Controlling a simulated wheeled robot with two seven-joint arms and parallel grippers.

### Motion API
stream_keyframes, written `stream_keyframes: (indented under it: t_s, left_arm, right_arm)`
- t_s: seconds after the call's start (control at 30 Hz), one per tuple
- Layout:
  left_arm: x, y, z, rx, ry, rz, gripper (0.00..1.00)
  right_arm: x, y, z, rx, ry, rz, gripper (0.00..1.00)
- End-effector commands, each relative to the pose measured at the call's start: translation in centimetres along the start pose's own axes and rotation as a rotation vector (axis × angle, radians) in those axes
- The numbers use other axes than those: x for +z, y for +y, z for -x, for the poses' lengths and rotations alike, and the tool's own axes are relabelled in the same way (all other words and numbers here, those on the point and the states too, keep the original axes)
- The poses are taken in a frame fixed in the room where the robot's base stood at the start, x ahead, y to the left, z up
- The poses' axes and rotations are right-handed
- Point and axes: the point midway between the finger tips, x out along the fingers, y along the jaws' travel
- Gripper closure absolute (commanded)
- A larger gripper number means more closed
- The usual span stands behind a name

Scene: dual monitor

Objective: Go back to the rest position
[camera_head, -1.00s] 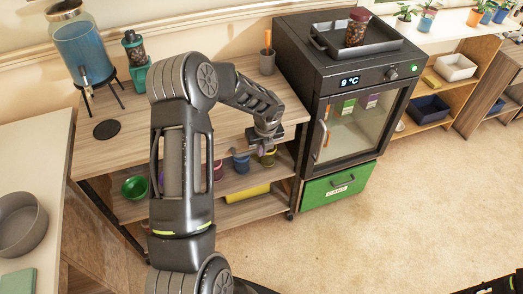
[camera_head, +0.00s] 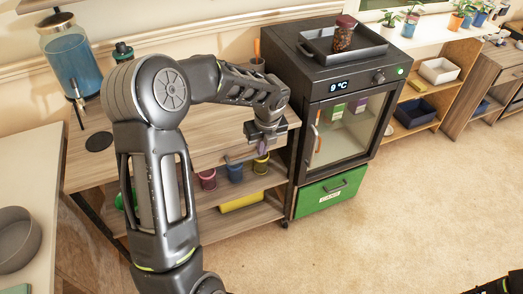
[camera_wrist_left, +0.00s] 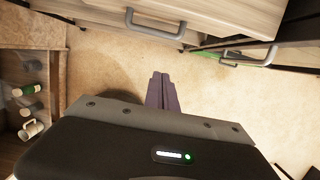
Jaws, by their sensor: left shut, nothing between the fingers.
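My left arm reaches in from the lower left of the head view and bends over at the elbow. My left gripper (camera_head: 262,147) points down at its end, in front of the wooden shelf unit and left of the black cooler. Its slim purple-grey fingers are together with nothing between them. In the left wrist view the closed fingers (camera_wrist_left: 162,92) stand out over the beige floor. My right gripper does not show; only a dark part of my body appears at the lower right corner.
The wooden shelf unit (camera_head: 215,150) holds several coloured cups and a yellow item (camera_head: 242,200). The black cooler (camera_head: 290,95) stands beside it on a green drawer (camera_head: 333,192). Drawer handles (camera_wrist_left: 155,27) show near my left gripper. The carpet (camera_head: 420,210) at right is open.

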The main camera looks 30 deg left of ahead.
Motion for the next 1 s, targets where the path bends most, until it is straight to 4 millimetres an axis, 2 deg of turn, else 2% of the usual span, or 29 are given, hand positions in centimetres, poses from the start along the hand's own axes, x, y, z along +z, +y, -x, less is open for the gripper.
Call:
stream_keyframes:
  t_s: [0.47,0.57,0.63,0.73,0.77,0.87,0.97,1.0]
  left_arm:
    - [0.0,0.0,-0.1,-0.001,0.0,0.022,1.0]
    - [0.1,-0.6,-0.1,-0.023,-0.005,0.101,1.0]
    - [0.2,-1.6,0.0,-0.068,-0.003,0.211,1.0]
    - [-1.1,-3.9,-0.4,-0.165,0.046,0.452,1.0]
    - [-1.9,-4.6,-0.9,-0.193,0.078,0.541,1.0]
    - [-6.3,-7.1,-3.0,-0.258,0.232,0.891,1.0]
    - [-12.8,-8.8,-5.8,-0.24,0.435,1.294,1.0]
    - [-15.7,-9.0,-7.1,-0.204,0.513,1.466,1.0]
  right_arm:
    - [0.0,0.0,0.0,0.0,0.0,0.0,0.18]
    - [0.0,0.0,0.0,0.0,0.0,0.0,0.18]
    - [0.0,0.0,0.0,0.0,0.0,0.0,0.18]
    - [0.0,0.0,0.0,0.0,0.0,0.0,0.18]
    - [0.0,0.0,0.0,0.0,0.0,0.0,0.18]
    - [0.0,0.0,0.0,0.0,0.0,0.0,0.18]
    - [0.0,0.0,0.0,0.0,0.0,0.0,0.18]
    - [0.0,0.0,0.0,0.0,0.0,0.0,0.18]
